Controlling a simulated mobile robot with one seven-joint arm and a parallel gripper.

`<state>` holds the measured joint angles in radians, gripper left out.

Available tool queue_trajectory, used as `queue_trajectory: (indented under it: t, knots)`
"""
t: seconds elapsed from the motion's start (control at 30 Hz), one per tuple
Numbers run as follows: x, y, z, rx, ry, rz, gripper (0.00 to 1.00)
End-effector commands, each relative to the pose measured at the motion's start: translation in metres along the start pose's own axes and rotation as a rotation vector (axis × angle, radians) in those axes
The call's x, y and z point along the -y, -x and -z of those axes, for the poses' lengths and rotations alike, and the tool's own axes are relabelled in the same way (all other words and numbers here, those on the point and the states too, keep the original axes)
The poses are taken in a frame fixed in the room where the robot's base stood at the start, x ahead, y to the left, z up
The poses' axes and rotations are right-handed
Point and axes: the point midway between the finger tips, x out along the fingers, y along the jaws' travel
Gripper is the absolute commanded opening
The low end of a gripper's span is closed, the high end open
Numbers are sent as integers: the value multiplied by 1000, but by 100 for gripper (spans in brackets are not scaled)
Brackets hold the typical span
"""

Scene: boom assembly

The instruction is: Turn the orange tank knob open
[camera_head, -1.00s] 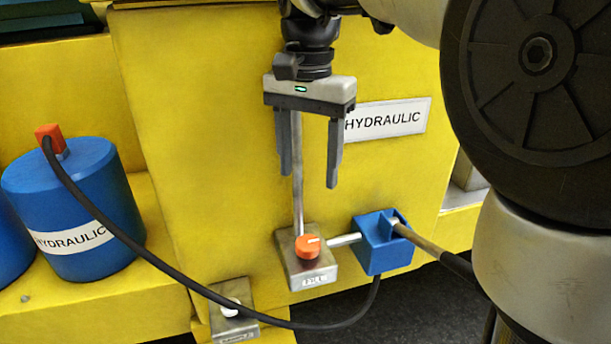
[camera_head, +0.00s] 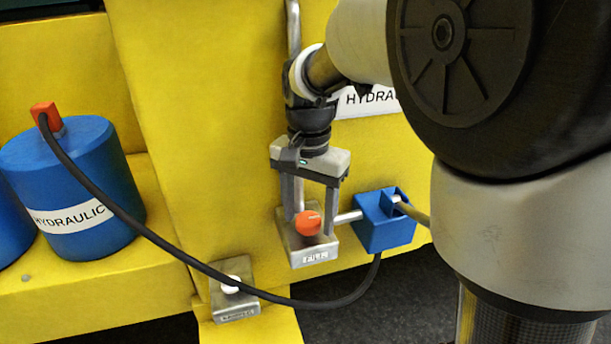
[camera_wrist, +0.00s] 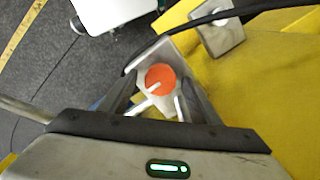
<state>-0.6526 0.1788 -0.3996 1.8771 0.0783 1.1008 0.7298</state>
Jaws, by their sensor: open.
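The orange tank knob (camera_head: 309,223) is a round orange dial with a white line on it. It sits on a metal valve block (camera_head: 314,256) on the yellow machine. My gripper (camera_head: 313,212) is open and hangs downward close to the block, one finger toward each side of the knob in the head view. In the wrist view the orange knob (camera_wrist: 161,79) lies between the two spread fingers of my gripper (camera_wrist: 157,92). I cannot tell whether either finger touches the knob.
A blue box (camera_head: 384,229) joins the block by a metal pipe on the right. A black hose (camera_head: 180,253) runs from a blue tank (camera_head: 75,182) past a second metal block with a white knob (camera_head: 235,303). A HYDRAULIC label (camera_head: 368,102) is partly behind my arm.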

Motion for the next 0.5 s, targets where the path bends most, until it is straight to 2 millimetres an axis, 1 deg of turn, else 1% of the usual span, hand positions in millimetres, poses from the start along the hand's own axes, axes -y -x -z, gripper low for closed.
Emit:
queue_trajectory:
  t: [0.2,0.27,0.3,0.43,0.47,0.5]
  knots:
    - [0,0,0,0,1,0,57]
    - [0,0,0,0,1,0,49]
    - [0,0,0,0,1,0,42]
    - [0,0,0,0,1,0,20]
    - [0,0,0,0,1,0,16]
    - [0,0,0,0,1,0,16]
